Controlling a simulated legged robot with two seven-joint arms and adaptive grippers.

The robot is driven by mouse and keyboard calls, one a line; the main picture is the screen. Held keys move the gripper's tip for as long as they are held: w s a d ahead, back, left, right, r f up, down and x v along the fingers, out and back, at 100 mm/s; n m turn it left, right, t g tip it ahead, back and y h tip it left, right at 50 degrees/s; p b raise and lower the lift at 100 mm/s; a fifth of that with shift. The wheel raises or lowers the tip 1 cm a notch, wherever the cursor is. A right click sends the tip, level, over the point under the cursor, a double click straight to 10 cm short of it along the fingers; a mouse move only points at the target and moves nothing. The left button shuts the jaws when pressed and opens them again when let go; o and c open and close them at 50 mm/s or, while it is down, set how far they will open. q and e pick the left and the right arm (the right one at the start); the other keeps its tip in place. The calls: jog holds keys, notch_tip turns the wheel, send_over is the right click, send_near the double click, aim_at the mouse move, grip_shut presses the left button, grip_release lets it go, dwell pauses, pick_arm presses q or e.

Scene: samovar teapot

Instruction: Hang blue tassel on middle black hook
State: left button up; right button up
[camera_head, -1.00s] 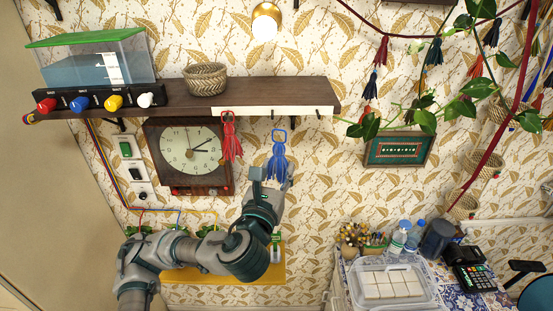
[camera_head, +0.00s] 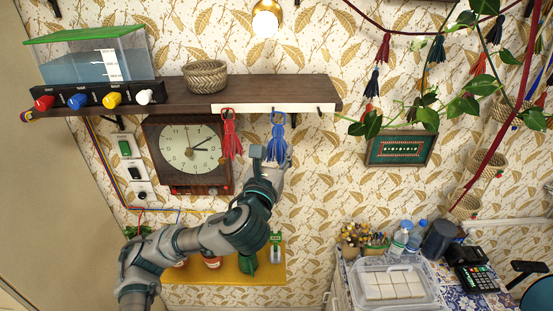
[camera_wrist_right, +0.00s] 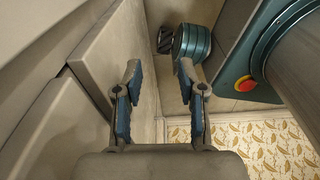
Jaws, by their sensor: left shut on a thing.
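The blue tassel (camera_head: 277,143) is upright below the wooden shelf, its loop over the white strip (camera_head: 250,109) at the middle hook's place. I cannot tell whether the loop is around that hook or in front of it; the hook is hidden. My left gripper (camera_head: 270,156) is shut on the blue tassel's lower strands from below. A red tassel (camera_head: 230,138) hangs at the strip's left end. The right black hook (camera_head: 319,113) is bare. My right gripper (camera_wrist_right: 158,75) shows in the right wrist view with its fingers apart and nothing between them.
The shelf (camera_head: 190,98) bears a woven basket (camera_head: 206,77), a water tank (camera_head: 97,62) and coloured knobs. A clock (camera_head: 189,150) is left of the red tassel. A yellow shelf (camera_head: 225,273) is below my left arm.

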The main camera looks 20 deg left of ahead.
pick_arm(q)
jog(key=w, duration=0.1)
jog(key=w+a, duration=0.1)
jog(key=w, duration=0.1)
jog(key=w+a+f, duration=0.1)
jog(key=shift+w, duration=0.2)
jog(key=shift+w+a+f, duration=0.1)
jog(key=shift+a+f, duration=0.15)
jog(key=shift+a, duration=0.15)
pick_arm(e)
jog(key=shift+a, duration=0.15)
jog(key=shift+a, duration=0.1)
pick_arm(q)
jog(key=o, duration=1.1)
jog(key=shift+d, duration=0.3)
pick_arm(e)
jog(key=shift+a, duration=0.1)
